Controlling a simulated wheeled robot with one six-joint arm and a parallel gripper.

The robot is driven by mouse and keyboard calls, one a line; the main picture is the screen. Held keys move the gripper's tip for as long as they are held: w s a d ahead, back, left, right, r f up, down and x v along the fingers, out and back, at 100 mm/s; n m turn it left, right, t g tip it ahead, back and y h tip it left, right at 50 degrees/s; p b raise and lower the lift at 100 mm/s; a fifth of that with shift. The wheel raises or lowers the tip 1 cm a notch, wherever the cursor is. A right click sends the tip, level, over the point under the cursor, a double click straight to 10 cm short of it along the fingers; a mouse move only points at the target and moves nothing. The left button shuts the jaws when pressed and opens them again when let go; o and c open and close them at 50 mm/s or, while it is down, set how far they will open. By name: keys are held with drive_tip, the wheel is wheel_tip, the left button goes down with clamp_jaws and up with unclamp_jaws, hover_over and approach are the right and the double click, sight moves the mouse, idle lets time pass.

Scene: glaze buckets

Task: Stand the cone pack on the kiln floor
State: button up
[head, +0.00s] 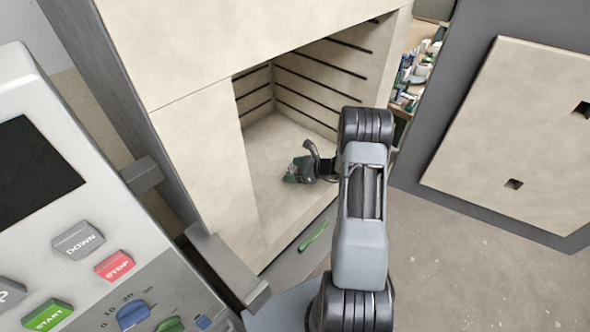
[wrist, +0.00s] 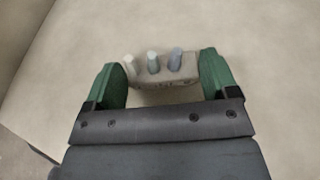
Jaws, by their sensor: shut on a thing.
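The cone pack (wrist: 165,76) is a small beige-grey block with three short cones, pale, grey-green and blue-grey, pointing up out of it. It sits between the green fingers of my gripper (wrist: 162,72) in the wrist view, and the gripper is shut on it. In the head view my gripper (head: 298,171) is inside the kiln, low over the pale kiln floor (head: 262,148). The floor also fills the background of the wrist view (wrist: 265,50). The pack is not clear in the head view. I cannot tell whether its base touches the floor.
The kiln's front wall (head: 205,160) stands left of my arm. Grooved inner walls (head: 315,85) close the back and right. The open kiln door (head: 510,120) is at the right. A green strip (head: 313,236) lies near the front sill. Floor around the gripper looks clear.

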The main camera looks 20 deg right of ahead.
drive_tip(key=shift+f, duration=0.2)
drive_tip(key=o, duration=0.8)
drive_tip(key=shift+o, duration=0.2)
drive_tip(key=shift+r, duration=0.1)
drive_tip(key=shift+r, duration=0.2)
drive_tip(key=b+v, duration=0.1)
drive_tip(key=v, duration=1.1)
